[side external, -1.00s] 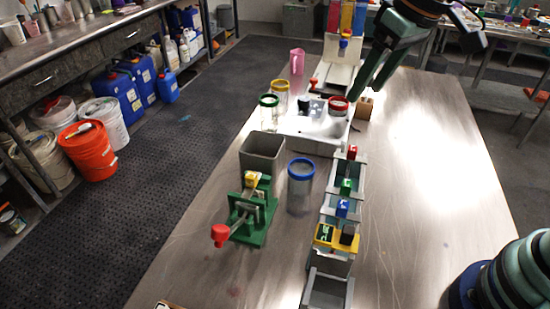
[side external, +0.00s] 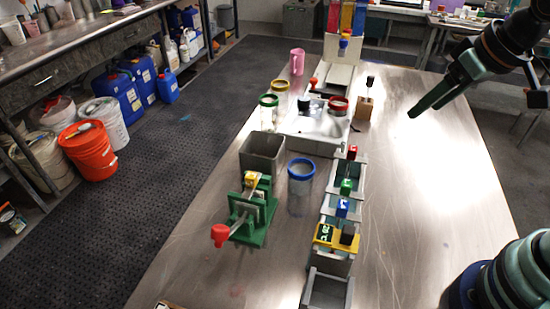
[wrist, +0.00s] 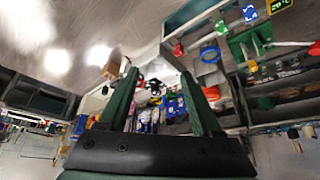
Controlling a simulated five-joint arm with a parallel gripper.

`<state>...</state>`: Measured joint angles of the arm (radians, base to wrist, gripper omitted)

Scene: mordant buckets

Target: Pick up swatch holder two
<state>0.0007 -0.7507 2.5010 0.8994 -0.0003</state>
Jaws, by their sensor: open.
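A row of grey trays (side external: 343,262) runs along the middle of the table in the side view. Small red (side external: 352,153), green (side external: 346,187) and blue (side external: 342,208) blocks stand along it. I cannot read which piece is swatch holder two. The red block (wrist: 178,49), green block (wrist: 222,27) and blue block (wrist: 249,13) also show in the wrist view. My gripper (side external: 428,100) hangs above the right side of the table, away from the row. In the wrist view its two fingers (wrist: 158,73) are apart, with nothing held between them.
A green press (side external: 252,210) with a red knob and a blue-rimmed jar (side external: 300,190) stand left of the row. A white basin (side external: 318,127) and a wooden block (side external: 364,108) with a black knob stand farther back. The table's right side is clear.

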